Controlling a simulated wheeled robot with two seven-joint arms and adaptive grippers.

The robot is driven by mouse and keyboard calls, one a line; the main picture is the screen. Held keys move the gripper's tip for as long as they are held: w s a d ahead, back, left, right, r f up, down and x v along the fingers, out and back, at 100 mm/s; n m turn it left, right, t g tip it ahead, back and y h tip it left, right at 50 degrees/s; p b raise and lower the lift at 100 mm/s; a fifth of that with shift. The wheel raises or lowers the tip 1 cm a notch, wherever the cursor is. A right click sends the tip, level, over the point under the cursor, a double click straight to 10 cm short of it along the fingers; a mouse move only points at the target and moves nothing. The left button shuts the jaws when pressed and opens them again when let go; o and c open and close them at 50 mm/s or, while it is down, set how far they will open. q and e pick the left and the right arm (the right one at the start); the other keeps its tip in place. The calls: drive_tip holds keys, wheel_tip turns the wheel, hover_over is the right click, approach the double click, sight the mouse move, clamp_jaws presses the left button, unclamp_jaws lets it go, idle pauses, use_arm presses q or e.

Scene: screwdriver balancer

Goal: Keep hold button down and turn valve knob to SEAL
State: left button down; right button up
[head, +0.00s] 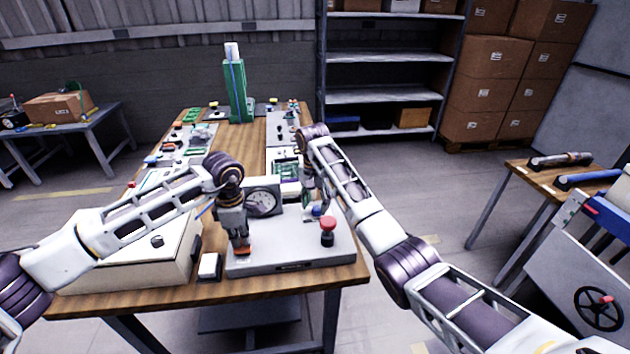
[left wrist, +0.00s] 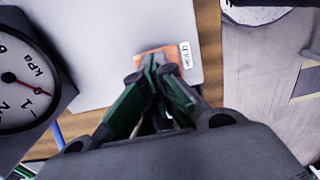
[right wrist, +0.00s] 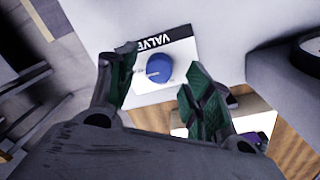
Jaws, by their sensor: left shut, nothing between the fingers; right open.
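The orange hold button (head: 245,252) is at the left front of the grey panel (head: 290,250). It also shows in the left wrist view (left wrist: 144,54), beside a small label. My left gripper (head: 241,248) is shut and empty, pointing down with its tips over the button; they look to be on it, but contact and how far it is pressed are hidden. The blue valve knob (right wrist: 160,66), with a white pointer line, sits on a white plate marked VALVE. My right gripper (right wrist: 156,72) is open, its fingers on either side of the knob, apart from it. The SEAL mark is not readable.
A round kPa gauge (head: 262,202) stands behind the button; it also shows in the left wrist view (left wrist: 18,88), with a red needle. A beige case (head: 130,260) and small white block (head: 209,266) lie left.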

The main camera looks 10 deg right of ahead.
use_arm(q)
drive_tip(key=shift+f, duration=0.1)
use_arm(e)
wheel_tip(320, 180, up, 10)
drive_tip(key=shift+w+a, duration=0.15)
drive_tip(key=shift+a, duration=0.05)
idle(0.8)
drive_tip(key=shift+r, duration=0.15)
use_arm(q)
drive_tip(key=shift+r+p, duration=1.4)
drive_tip(key=shift+r, duration=2.2)
use_arm(e)
drive_tip(key=shift+r, duration=1.35)
use_arm(q)
wheel_tip(320, 180, up, 9)
drive_tip(key=p, duration=0.9)
use_arm(e)
wheel_tip(320, 180, up, 9)
hover_over(315, 208)
drive_tip(key=shift+w+r, duration=0.1)
use_arm(q)
drive_tip(key=shift+r+p, duration=0.5)
drive_tip(key=shift+r, duration=0.05)
use_arm(e)
drive_tip(key=shift+r, duration=0.45)
